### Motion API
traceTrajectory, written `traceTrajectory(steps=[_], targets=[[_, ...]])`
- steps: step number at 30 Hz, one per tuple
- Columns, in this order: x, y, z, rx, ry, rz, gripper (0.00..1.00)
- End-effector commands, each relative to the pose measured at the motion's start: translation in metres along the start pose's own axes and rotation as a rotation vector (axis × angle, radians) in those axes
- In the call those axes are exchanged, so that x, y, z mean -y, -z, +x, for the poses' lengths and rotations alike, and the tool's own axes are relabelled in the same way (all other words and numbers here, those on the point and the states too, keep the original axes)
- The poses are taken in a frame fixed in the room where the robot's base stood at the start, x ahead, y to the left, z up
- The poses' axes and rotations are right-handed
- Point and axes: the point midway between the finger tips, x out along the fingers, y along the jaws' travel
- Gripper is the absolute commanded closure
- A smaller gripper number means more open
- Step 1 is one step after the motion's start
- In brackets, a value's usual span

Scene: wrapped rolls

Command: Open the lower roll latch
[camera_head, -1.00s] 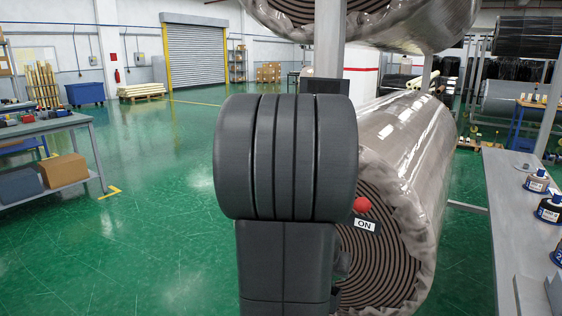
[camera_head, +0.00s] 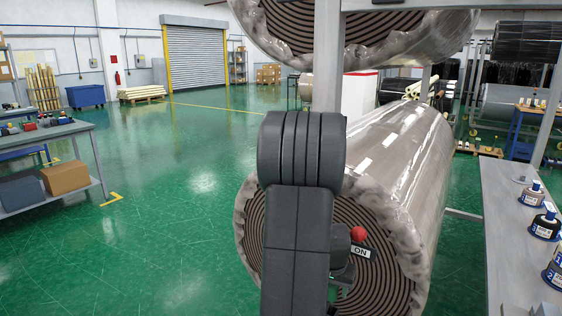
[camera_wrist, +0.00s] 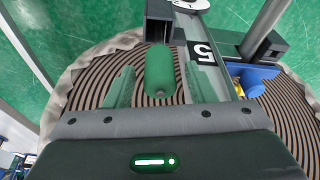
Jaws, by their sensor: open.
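The lower wrapped roll (camera_head: 410,160) lies on its side with its spiral end facing me. A red knob (camera_head: 358,233) and an ON label (camera_head: 360,252) show in front of that end. In the wrist view, a green cylindrical handle (camera_wrist: 160,72), seemingly the latch handle, hangs from a dark bracket (camera_wrist: 160,22). My gripper (camera_wrist: 158,68) is open, with its two green fingers on either side of the handle. In the head view my arm hides the gripper and handle.
A grey post (camera_head: 328,60) rises behind my arm, and an upper roll (camera_head: 300,35) hangs above. A grey bench (camera_head: 500,225) with bottles (camera_head: 545,224) is at the right. In the wrist view, a bar labelled 5 (camera_wrist: 203,52) and a blue part (camera_wrist: 252,75) sit close by.

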Motion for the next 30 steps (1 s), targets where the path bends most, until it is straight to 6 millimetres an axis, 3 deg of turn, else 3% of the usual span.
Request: traceTrajectory(steps=[1,18,30], targets=[[0.000,-0.003,0.008,0.012,0.000,0.000,0.50],[0.000,-0.002,-0.075,0.003,0.002,0.000,0.50],[0.000,-0.002,-0.087,0.006,0.001,0.000,0.50]])
